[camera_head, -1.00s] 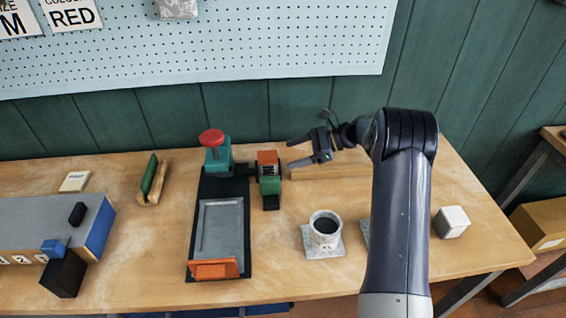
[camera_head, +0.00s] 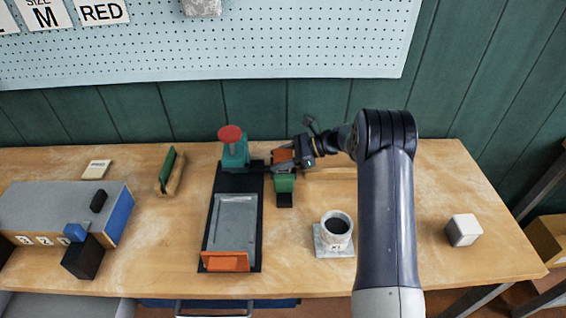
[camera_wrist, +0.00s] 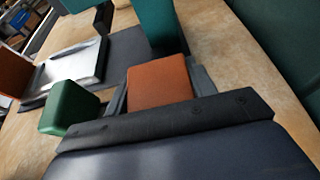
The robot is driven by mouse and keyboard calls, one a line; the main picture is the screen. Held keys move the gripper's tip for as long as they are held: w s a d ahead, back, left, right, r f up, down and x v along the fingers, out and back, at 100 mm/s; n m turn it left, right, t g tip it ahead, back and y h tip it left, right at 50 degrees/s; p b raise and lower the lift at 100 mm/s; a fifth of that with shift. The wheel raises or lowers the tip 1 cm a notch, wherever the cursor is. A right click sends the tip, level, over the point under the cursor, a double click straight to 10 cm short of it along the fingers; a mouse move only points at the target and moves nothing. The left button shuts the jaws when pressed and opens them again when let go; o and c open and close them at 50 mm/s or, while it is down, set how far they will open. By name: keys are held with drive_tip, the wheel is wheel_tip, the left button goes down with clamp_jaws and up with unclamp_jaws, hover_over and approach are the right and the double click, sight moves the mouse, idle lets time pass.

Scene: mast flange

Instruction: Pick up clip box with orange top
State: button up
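The clip box with the orange top (camera_head: 283,156) stands behind the green block (camera_head: 285,182) near the back of the workbench. My gripper (camera_head: 288,157) is at the box, with one finger on either side of it. In the wrist view the orange top (camera_wrist: 160,82) shows between the two grey fingers (camera_wrist: 160,86), which are apart and very close to its sides. I cannot tell whether they touch it. The lower part of the box is hidden. The green block also shows in the wrist view (camera_wrist: 68,108), left of the gripper.
A teal stamp with a red knob (camera_head: 232,145) stands close on the left, on a black base with a grey tray (camera_head: 233,222). A cup on a coaster (camera_head: 336,226) and a white cube (camera_head: 463,230) are to the right. A pegboard (camera_head: 250,40) hangs behind.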

drive_tip(key=c, duration=0.5)
